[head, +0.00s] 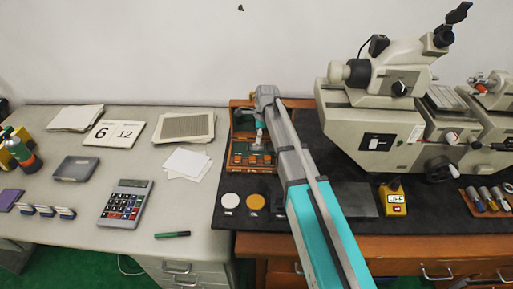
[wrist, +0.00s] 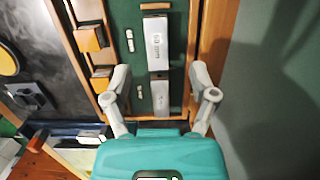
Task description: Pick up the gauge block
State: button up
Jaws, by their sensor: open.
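A silver gauge block (wrist: 157,43) with dark print lies in a green-lined wooden case in the wrist view. A second metal block (wrist: 160,92) lies just below it, between my fingers. Small pale pieces lie to their left. My gripper (wrist: 159,76) is open, with one finger on each side of the lower block, apart from it. I cannot tell how high the fingertips are above the case. In the head view my gripper (head: 258,139) is over the wooden case (head: 233,161), and my arm hides part of it.
The case's wooden wall is close beside my right finger in the wrist view. Orange-brown wooden pieces (wrist: 89,39) lie to the left. In the head view a large grey machine (head: 365,130) stands right of my arm. White and orange discs (head: 256,201) lie in front of the case.

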aim_at(257, 146)
jog(key=shift+s+a+f+b, duration=0.1)
jog(key=shift+a+f+b, duration=0.1)
jog(key=shift+f+b, duration=1)
jog(key=shift+s+a+f+b, duration=0.1)
jog(key=shift+a+f+b, duration=0.1)
jog(key=shift+f+b, duration=0.95)
grip_shut()
